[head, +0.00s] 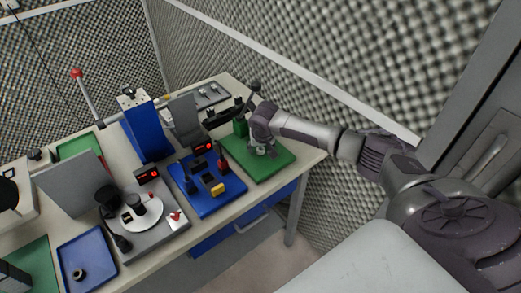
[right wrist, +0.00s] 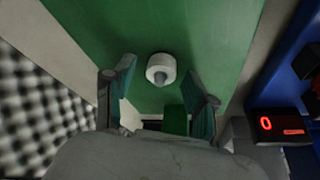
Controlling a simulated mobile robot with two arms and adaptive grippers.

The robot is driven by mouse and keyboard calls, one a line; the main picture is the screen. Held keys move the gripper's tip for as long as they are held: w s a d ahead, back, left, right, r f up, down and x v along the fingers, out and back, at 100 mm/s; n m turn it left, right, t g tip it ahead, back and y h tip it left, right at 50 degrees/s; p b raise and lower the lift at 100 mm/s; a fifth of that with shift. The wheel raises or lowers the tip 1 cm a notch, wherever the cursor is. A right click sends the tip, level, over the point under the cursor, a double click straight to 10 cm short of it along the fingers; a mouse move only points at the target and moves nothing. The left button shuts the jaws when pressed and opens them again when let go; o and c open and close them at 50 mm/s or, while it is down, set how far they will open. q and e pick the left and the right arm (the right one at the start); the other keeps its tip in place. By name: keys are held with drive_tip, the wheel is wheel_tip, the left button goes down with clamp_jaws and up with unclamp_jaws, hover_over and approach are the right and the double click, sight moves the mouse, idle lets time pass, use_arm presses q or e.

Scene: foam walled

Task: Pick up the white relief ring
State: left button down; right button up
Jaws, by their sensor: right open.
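The white relief ring (right wrist: 155,62) shows in the right wrist view as a small, thick white ring with a grey centre. It stands on the green base (right wrist: 215,40), ahead of my right gripper (right wrist: 160,84). The two fingers are spread apart with nothing between them, one to each side of the ring's line. In the head view my right gripper (head: 263,147) hangs over the green base (head: 278,165) at the table's right end and largely hides the ring. My left gripper is not in view.
A blue base (head: 207,203) with a red-lit display (right wrist: 279,126) is beside the green one. A grey fixture with a white dial (head: 124,219) and a blue tray (head: 77,245) stand farther left. A foam wall (head: 335,75) runs close behind my right arm.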

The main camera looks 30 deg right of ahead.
drive_tip(key=c, duration=1)
drive_tip(key=shift+r, duration=0.15)
